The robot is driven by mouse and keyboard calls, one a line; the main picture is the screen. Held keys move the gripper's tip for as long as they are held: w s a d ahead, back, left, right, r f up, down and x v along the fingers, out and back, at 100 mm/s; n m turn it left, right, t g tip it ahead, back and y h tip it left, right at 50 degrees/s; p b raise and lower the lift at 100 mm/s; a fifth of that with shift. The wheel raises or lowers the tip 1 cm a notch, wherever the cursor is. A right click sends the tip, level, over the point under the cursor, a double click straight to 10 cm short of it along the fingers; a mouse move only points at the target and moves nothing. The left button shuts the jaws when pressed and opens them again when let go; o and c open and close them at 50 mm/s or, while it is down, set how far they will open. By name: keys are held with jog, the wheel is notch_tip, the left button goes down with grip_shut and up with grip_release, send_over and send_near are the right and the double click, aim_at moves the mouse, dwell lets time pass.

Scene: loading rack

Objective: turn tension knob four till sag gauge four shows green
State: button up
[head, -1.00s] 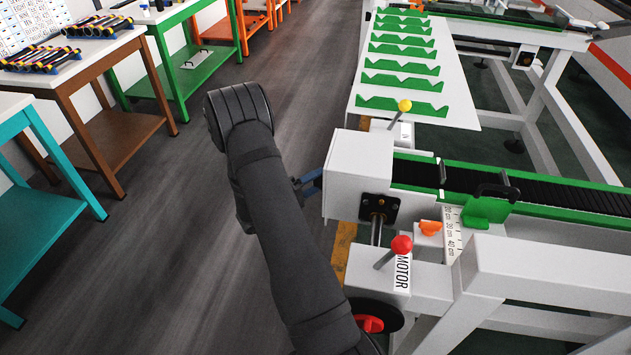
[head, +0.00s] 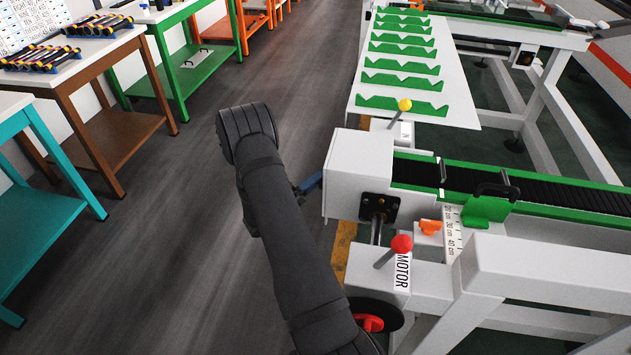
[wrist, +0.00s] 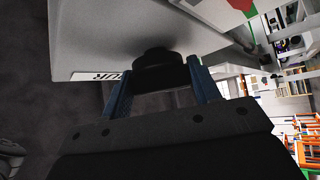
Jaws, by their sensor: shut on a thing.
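In the wrist view my gripper (wrist: 160,80) has its two blue fingers on either side of a black round knob (wrist: 155,57), shut on it. The knob sits on the face of a white housing. A label (wrist: 95,76) beside it shows letters that read "UR", the rest being cut off or hidden. In the head view a blue finger of my gripper (head: 310,184) shows at the left side of the white end housing (head: 358,172) of the conveyor. The knob is hidden there. I cannot make out a sag gauge in either view.
A red-knobbed lever (head: 401,245) stands by a MOTOR label, and a yellow-knobbed lever (head: 404,105) behind the housing. The green-edged conveyor (head: 520,184) runs right. A white table with green notched racks (head: 400,81) stands behind. Workbenches line the left; the floor between is clear.

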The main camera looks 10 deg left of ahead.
jog(key=o, duration=1)
jog(key=v, duration=0.7)
jog(key=shift+s+a+f, duration=0.1)
jog(key=shift+f, duration=0.05)
jog(key=x, duration=0.7)
jog(key=shift+r+n+y, duration=0.25)
jog(key=shift+n+y, duration=0.25)
jog(key=shift+n, duration=0.3)
